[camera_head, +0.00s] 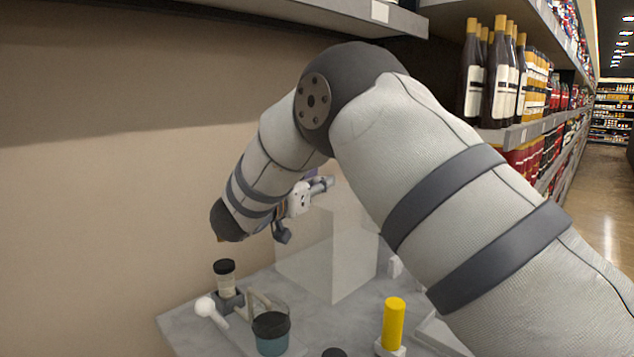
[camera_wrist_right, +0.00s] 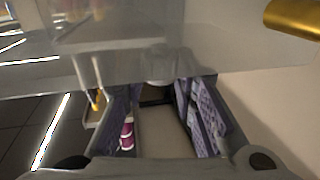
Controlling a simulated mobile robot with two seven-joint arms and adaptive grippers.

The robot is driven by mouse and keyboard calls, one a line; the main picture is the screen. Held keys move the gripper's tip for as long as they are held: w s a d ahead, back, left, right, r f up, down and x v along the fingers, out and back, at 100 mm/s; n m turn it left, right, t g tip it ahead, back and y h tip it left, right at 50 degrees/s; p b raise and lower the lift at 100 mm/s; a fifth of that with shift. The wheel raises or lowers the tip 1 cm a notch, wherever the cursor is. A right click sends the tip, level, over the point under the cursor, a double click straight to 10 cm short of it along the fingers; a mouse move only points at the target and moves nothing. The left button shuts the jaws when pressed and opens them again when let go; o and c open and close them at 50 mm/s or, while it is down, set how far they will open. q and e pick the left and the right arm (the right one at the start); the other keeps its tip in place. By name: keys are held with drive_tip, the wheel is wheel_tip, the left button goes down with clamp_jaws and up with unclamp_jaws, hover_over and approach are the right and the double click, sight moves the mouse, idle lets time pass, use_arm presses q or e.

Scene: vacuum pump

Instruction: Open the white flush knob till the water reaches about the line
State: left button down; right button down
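A clear box-like tank (camera_head: 335,255) stands on a grey table. My right gripper (camera_head: 305,212) is beside its upper part, partly hidden behind my own arm, with its fingers spread. In the right wrist view the two purple-padded fingers (camera_wrist_right: 163,110) are apart with nothing clearly held between them. A pale rounded piece (camera_wrist_right: 160,76) shows beyond the finger gap; I cannot tell if it is the flush knob. A white ball-ended handle (camera_head: 205,306) is at the table's left side. The water line cannot be made out. My left gripper is not in view.
A black-capped jar (camera_head: 225,277), a pitcher with dark blue-green contents (camera_head: 271,333) and a yellow cylinder (camera_head: 393,323) stand on the table (camera_head: 182,330). A wall is at the left; shelves with bottles (camera_head: 490,80) are at the right. A gold bar (camera_wrist_right: 293,16) shows in the wrist view.

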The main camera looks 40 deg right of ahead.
drive_tip(key=shift+s+n+t+y, duration=0.1)
drive_tip(key=shift+n+t+y, duration=0.4)
drive_tip(key=shift+n+t, duration=0.45)
drive_tip(key=c, duration=1.3)
unclamp_jaws()
drive_tip(key=v, duration=1.2)
drive_tip(key=shift+s+f, duration=0.1)
